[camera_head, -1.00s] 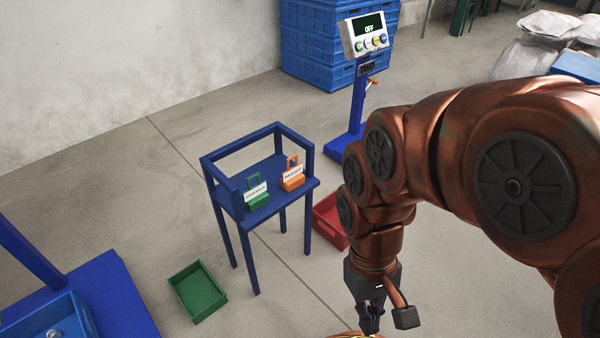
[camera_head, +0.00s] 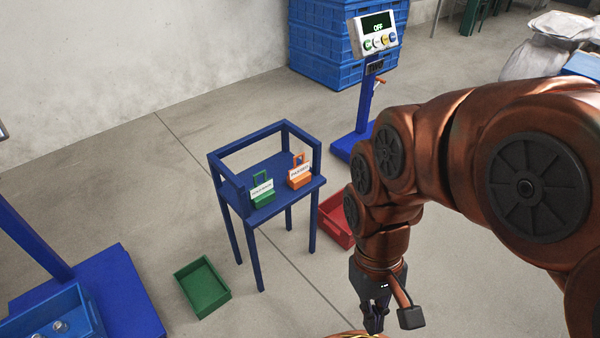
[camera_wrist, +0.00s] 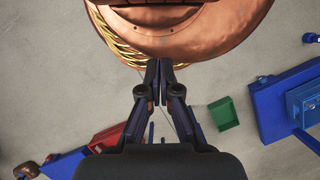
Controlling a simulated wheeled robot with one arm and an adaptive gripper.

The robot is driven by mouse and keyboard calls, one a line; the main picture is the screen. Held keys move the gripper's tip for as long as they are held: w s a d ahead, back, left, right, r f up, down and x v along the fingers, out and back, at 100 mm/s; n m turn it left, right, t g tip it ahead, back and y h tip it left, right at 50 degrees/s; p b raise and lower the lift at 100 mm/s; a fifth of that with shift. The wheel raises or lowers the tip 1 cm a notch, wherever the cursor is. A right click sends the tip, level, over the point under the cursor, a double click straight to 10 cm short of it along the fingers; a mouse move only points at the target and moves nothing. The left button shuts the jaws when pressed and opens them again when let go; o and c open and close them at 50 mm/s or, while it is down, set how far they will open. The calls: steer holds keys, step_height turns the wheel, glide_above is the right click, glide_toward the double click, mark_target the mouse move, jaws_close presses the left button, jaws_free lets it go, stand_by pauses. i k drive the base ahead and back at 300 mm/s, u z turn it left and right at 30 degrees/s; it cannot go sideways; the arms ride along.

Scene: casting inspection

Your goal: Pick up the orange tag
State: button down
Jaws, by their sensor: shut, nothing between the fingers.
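The orange tag (camera_head: 299,179) stands upright on the small blue stand (camera_head: 233,195), with a white label on its front and a loop handle on top. A green tag (camera_head: 262,194) with a white label stands to its left. My gripper (camera_head: 373,329) points down, in front of the stand and to its right, well apart from the orange tag. In the wrist view my gripper's fingers (camera_wrist: 160,64) are together with nothing held. The orange tag cannot be made out in the wrist view.
A green bin (camera_head: 203,288) lies on the floor left of the stand, and a red bin (camera_head: 334,226) behind it to the right. A scale post (camera_head: 365,105) with a display stands behind, near stacked blue crates (camera_head: 322,45). A blue platform (camera_head: 125,290) is at left.

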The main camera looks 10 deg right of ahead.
mark_target(299, 175)
steer(key=k, duration=1.25)
steer(key=u, duration=0.7)
steer(key=i, duration=1.1)
steer(key=z, duration=0.25)
